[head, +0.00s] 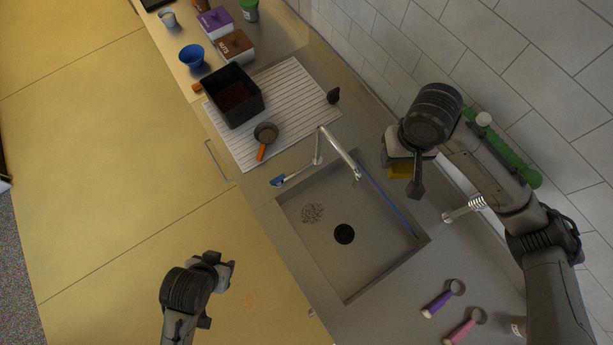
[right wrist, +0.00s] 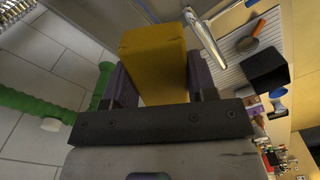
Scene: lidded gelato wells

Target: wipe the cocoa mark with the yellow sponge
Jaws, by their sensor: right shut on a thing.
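My right gripper (head: 402,166) is shut on the yellow sponge (head: 399,172), above the sink's right rim near the wall. The right wrist view shows the sponge (right wrist: 152,52) as a yellow block between both fingers, clear of any surface. A faint orange-brown mark (head: 250,300) shows on the yellow cabinet front, right of my left gripper (head: 220,290); it may be the cocoa mark. A dark, curly patch (head: 312,212) lies in the sink; I cannot tell what it is. The left gripper's opening is unclear.
The sink (head: 375,255) has a faucet (head: 340,150) arching over it. A ribbed drainboard (head: 290,100) holds a black bin (head: 234,95) and a small orange-handled pan (head: 264,138). Purple (head: 440,300) and pink (head: 465,328) scoops lie at lower right. A green rail (head: 510,155) runs along the wall.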

